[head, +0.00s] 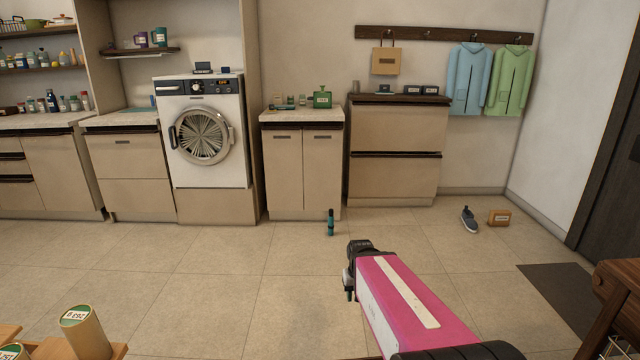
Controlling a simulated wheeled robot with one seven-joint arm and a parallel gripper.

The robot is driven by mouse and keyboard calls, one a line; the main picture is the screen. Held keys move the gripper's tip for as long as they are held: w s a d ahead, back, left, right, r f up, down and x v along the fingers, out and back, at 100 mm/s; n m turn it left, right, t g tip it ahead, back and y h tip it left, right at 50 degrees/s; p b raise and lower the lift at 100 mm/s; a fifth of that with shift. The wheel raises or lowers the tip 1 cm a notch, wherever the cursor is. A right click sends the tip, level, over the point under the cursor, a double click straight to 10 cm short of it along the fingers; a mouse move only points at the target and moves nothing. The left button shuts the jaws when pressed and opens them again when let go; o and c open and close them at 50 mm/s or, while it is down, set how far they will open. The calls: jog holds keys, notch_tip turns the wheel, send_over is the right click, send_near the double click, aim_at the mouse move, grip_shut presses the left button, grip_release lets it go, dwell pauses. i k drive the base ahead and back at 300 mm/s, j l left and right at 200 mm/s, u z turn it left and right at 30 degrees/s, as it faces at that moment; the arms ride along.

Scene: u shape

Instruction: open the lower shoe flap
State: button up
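The shoe cabinet (398,97) stands against the back wall under the coat hooks. It has two beige flaps, one above the other, each with a dark strip along its top. The lower shoe flap (392,180) looks closed and flush with the upper flap (396,128). My gripper (350,296) is low in the middle foreground, well in front of the cabinet and apart from it. It is small and partly hidden behind my pink and black arm, so its opening is unclear. I see nothing held in it.
A teal bottle (331,222) stands on the floor before the two-door cabinet (300,170). Wooden furniture (610,290) borders the right foreground. The tiled floor before the cabinet is mostly clear.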

aim_at(371, 175)
jog(key=i+z, duration=0.1)
jog(key=i, duration=0.5)
jog(key=i+z, duration=0.15)
jog(key=i, duration=0.4)
jog(key=i+j+z, duration=0.1)
jog(key=i, duration=0.5)
jog(key=i+l+z, duration=0.2)
jog(key=i, duration=0.3)
jog(key=i+j+z, duration=0.2)
jog(key=i, duration=0.3)
jog(key=i+z, duration=0.15)
jog(key=i, duration=0.35)
jog(key=i+j+z, duration=0.2)
jog(key=i, duration=0.3)
jog(key=i+j+z, duration=0.2)
jog(key=i, duration=0.3)
jog(key=i+l, duration=0.05)
jog(key=l, duration=0.05)
